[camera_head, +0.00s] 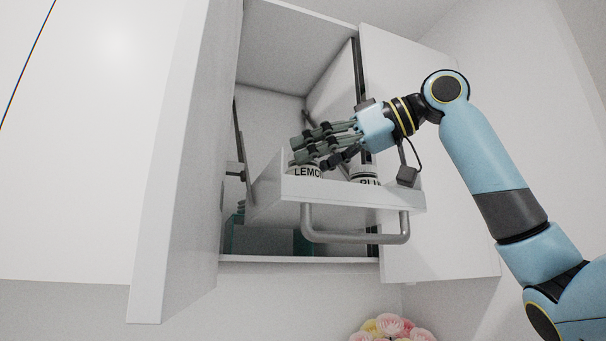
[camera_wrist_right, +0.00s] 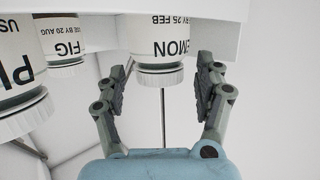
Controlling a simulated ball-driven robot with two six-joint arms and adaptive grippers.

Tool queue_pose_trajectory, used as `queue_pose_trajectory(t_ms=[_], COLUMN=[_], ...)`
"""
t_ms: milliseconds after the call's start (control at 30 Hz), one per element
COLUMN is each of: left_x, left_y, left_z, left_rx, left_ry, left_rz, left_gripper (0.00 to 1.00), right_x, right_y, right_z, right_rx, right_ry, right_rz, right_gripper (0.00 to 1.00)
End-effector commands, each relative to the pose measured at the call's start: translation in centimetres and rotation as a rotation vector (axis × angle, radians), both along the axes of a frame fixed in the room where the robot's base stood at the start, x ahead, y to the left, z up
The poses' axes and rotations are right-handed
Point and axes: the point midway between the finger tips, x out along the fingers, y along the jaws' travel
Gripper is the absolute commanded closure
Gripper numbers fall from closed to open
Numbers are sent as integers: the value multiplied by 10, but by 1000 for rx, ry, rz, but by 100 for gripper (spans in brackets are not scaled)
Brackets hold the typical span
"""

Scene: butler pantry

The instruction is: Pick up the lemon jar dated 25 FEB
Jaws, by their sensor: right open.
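The lemon jar (camera_head: 306,172) stands in the white pull-down shelf tray, its label partly hidden by the tray's front wall. In the right wrist view, the lemon jar (camera_wrist_right: 163,32) appears upside down, with "BY 25 FEB" legible and a white lid. My right gripper (camera_head: 308,151) reaches in from the right above the tray. In the wrist view, the right gripper (camera_wrist_right: 160,78) is open, with one finger on each side of the lid and visible gaps between. My left gripper is out of view.
The shelf tray (camera_head: 345,193) has a grey bar handle (camera_head: 355,238) in front. A jar marked "PL" (camera_wrist_right: 18,65) and a fig jar (camera_wrist_right: 62,45) stand near the lemon jar. Open cabinet doors (camera_head: 180,150) flank the shelf. Flowers (camera_head: 390,328) are below.

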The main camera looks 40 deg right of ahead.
Motion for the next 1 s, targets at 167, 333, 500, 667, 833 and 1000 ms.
queue_pose_trajectory(t_ms=[167, 333, 500, 667, 833, 1000], left_x=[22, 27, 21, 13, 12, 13], left_y=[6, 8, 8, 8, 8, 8], left_z=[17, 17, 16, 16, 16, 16], left_rx=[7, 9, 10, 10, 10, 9], left_ry=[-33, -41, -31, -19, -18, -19], left_rz=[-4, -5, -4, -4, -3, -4], left_gripper=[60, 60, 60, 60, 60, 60], right_x=[18, 21, 21, 21, 21, 21], right_y=[12, 13, 13, 13, 13, 13], right_z=[-4, -7, -8, -7, -7, -7], right_rx=[1, -1, 0, 0, 1, 0], right_ry=[0, -2, 0, 0, -1, -2], right_rz=[3, -1, -1, 0, 0, 0], right_gripper=[30, 30, 41, 62, 84, 90])
